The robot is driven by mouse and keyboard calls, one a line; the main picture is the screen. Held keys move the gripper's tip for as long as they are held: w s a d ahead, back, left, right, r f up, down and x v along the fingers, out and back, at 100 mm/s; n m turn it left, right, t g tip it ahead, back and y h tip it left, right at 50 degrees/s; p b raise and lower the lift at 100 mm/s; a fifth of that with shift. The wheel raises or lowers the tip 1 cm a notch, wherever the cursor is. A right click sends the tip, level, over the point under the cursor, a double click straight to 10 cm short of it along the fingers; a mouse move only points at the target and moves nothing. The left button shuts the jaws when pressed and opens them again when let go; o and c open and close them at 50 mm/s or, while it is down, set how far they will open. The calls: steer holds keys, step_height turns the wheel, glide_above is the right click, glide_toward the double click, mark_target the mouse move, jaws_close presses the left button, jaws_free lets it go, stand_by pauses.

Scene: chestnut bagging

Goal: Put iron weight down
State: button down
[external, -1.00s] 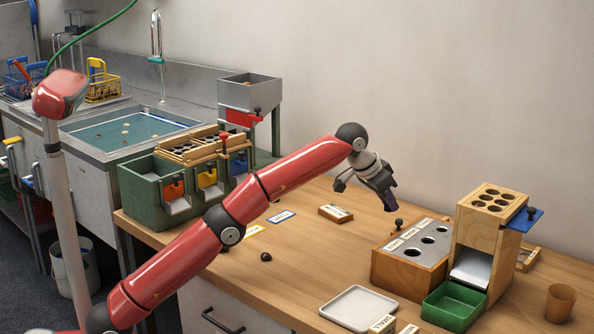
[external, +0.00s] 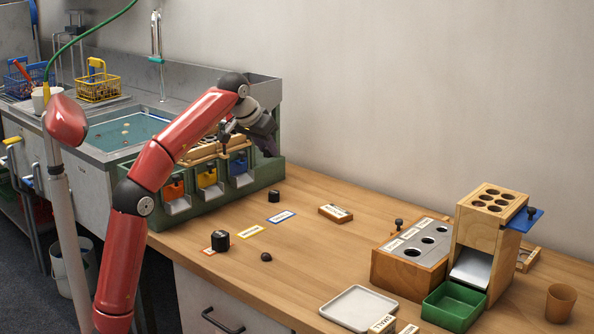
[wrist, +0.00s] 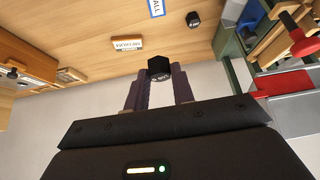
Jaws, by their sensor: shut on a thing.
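A black iron weight (wrist: 160,68) with pale lettering is between the purple-grey fingers of my gripper (wrist: 158,88) in the wrist view; the gripper is shut on it. In the external view my gripper (external: 268,147) is above the right end of the green sorter (external: 215,205), and I cannot make out the held weight there. Another black weight (external: 274,196) stands on the table near the blue-edged card (external: 281,217); it also shows in the wrist view (wrist: 193,19). A larger black weight (external: 220,240) stands by the red-edged card (external: 208,251).
A yellow-edged card (external: 251,231) and a small dark ball (external: 266,257) lie on the table. A wooden block with three holes (external: 404,268), a green tray (external: 454,306) and a white tray (external: 358,308) stand at the right. The table's middle is largely clear.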

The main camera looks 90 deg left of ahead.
steer(key=shift+n, duration=0.3)
steer(key=s+f+b, duration=0.1)
steer(key=f+b, duration=0.1)
steer(key=f, duration=0.4)
steer(key=f+b, duration=0.3)
steer(key=f, duration=0.4)
steer(key=s+f+b, duration=0.1)
steer(key=f+b, duration=0.2)
steer(key=f, duration=0.3)
steer(key=shift+s+a+f, duration=0.1)
steer(key=shift+s+f, duration=0.25)
steer(key=shift+f, duration=0.05)
steer(key=c, duration=1.2)
jaws_free()
steer(key=shift+f, duration=0.15)
